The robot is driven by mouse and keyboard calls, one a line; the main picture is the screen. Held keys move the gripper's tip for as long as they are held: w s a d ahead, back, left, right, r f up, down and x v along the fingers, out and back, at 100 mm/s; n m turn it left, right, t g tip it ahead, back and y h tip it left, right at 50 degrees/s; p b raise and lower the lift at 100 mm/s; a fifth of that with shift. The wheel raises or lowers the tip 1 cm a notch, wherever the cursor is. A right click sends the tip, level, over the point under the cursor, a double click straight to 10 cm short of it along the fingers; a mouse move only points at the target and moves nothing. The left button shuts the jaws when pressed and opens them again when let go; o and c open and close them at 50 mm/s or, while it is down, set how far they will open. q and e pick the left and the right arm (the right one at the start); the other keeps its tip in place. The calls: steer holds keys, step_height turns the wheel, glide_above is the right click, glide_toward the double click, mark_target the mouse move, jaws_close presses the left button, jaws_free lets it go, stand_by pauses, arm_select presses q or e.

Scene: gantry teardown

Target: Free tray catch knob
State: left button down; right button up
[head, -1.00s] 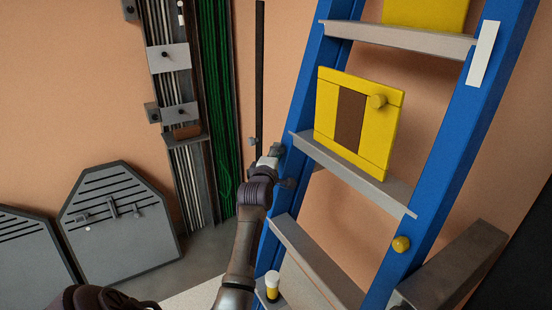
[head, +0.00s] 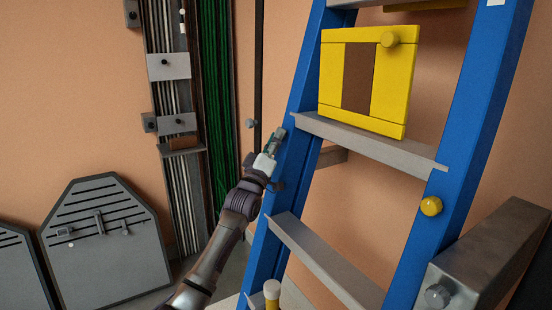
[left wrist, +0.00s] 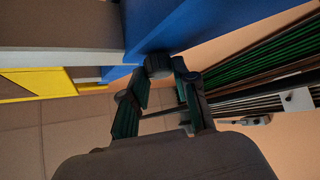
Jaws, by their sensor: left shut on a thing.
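My left gripper (head: 277,138) is at the outer side of the ladder's left blue rail (head: 291,164). In the left wrist view its green-padded fingers (left wrist: 160,98) are at a dark round knob (left wrist: 158,65) beside the blue rail, and they are shut on it. In the head view the fingers largely hide that knob. No label shows which knob is the tray catch. A yellow knob (head: 431,206) is on the right blue rail. Another yellow knob (head: 391,40) is on the yellow framed panel (head: 393,88), which stands on a grey step. My right gripper is not in view.
A grey knob (head: 251,123) shows left of the rail. Grey steps (head: 372,141) span the ladder. A grey box (head: 490,262) with a knob stands at lower right. Green cables (head: 217,85) run down the wall behind. Dark panels (head: 105,245) lean at left.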

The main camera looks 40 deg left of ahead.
arm_select(q)
steer(key=shift+a+f+m+t+h+b, duration=0.1)
steer(key=shift+m+t+h+b, duration=0.4)
steer(key=shift+m+h+b, duration=0.55)
steer(key=shift+f+m+t+h+b, duration=0.1)
steer(key=shift+m+t+h+b, duration=0.5)
steer(key=shift+m, duration=0.75)
steer(key=shift+r, duration=0.1)
steer(key=c, duration=0.9)
jaws_free()
steer(key=shift+w, duration=0.1)
steer(key=v, duration=1.2)
steer(key=shift+a+r, duration=0.1)
